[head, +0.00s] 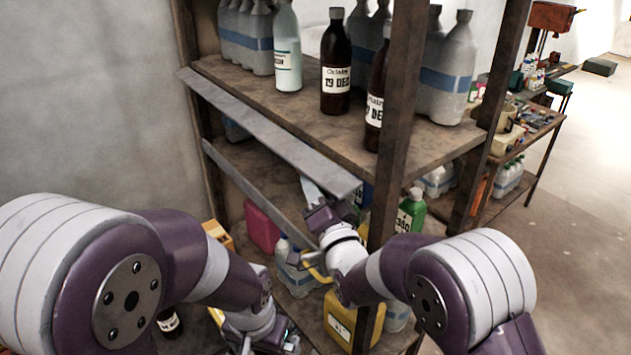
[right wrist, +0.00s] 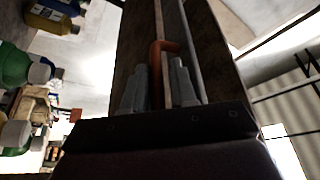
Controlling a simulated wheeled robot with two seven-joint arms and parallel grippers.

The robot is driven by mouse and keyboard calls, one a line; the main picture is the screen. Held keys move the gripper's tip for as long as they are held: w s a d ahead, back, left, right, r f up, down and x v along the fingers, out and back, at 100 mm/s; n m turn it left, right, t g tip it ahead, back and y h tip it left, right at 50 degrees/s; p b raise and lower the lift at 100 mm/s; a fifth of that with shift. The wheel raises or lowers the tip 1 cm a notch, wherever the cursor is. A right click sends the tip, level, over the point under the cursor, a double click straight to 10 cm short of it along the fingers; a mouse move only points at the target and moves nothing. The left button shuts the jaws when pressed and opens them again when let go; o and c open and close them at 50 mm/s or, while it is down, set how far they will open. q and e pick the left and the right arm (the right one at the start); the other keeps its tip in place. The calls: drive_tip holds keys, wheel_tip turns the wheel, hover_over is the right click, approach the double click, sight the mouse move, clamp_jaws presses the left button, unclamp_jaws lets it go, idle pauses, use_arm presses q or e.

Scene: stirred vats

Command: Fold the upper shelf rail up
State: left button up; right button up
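The upper shelf rail (head: 265,130) is a long grey flat bar along the upper board's front. It slants from the upper left down to the right corner post, below the board's level at the right. My right gripper (head: 312,198) is just under the rail's right end. In the right wrist view its fingers (right wrist: 160,88) stand apart, on both sides of an orange-red hooked piece (right wrist: 157,62); contact is unclear. My left gripper (head: 290,343) is low at the bottom of the head view, away from the rail; its fingers are not clear.
A lower rail (head: 250,190) slants beneath the upper one. Bottles (head: 335,65) stand on the upper shelf board (head: 435,135). A wooden post (head: 395,130) stands at the rail's right end. Below are a green bottle (head: 411,212) and a yellow canister (head: 345,320). Open floor lies right.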

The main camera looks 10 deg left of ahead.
drive_tip(key=shift+w+f, duration=0.1)
drive_tip(key=shift+w, duration=0.15)
clamp_jaws()
drive_tip(key=shift+a, duration=0.1)
